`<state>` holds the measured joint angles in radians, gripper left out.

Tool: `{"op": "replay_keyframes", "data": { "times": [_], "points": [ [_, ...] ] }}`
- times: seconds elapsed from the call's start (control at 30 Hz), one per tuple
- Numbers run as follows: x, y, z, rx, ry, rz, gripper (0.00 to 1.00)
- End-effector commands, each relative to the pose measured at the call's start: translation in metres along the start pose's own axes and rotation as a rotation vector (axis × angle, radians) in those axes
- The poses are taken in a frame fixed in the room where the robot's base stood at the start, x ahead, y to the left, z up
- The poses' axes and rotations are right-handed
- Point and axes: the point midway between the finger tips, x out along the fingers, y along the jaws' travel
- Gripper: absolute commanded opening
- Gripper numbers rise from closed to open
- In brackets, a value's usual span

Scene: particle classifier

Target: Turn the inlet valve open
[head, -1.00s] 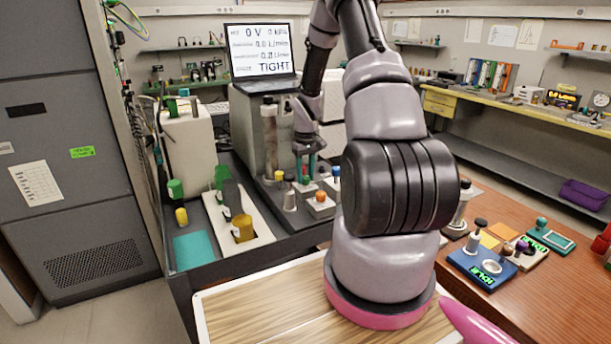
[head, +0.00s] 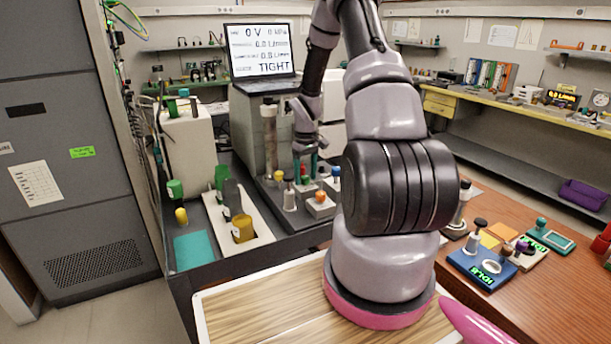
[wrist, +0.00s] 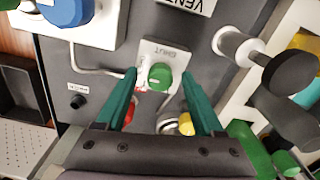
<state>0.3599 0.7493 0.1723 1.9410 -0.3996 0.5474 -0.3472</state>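In the wrist view, a green knob (wrist: 160,76) sits on a small white plate (wrist: 166,50) whose upside-down label seems to read INLET. My gripper (wrist: 160,77) is open, with one green finger on each side of the knob. A gap shows between each fingertip and the knob, so I see no contact. In the head view, my gripper (head: 306,172) points down over the dark bench panel among small knobs. The green knob is hard to make out there behind the fingers.
A red knob (wrist: 128,114) and a yellow knob (wrist: 186,123) lie close to the fingers. A black-topped post (wrist: 288,72) stands to the right, and a blue knob (wrist: 66,10) at upper left. The laptop (head: 262,55) reads 0 V, zero flow and TIGHT.

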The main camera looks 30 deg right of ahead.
Motion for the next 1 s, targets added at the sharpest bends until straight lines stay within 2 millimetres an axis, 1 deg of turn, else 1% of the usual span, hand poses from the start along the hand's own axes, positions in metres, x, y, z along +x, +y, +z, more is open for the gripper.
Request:
{"op": "replay_keyframes", "data": {
  "times": [0.17, 0.27, 0.37, 0.6, 0.7, 0.83, 1.0],
  "points": [
    [0.000, 0.000, 0.000, 0.001, 0.000, 0.000, 0.69],
    [-0.005, 0.000, -0.001, 0.001, 0.002, 0.001, 0.69],
    [-0.018, 0.000, -0.001, 0.002, 0.003, 0.001, 0.69],
    [-0.067, 0.001, -0.001, 0.002, 0.004, 0.002, 0.69],
    [-0.084, 0.001, -0.001, 0.001, 0.003, 0.002, 0.69],
    [-0.100, 0.000, 0.000, 0.001, 0.001, 0.001, 0.69],
    [-0.108, 0.000, 0.000, 0.000, 0.001, 0.000, 0.69]
  ]
}}
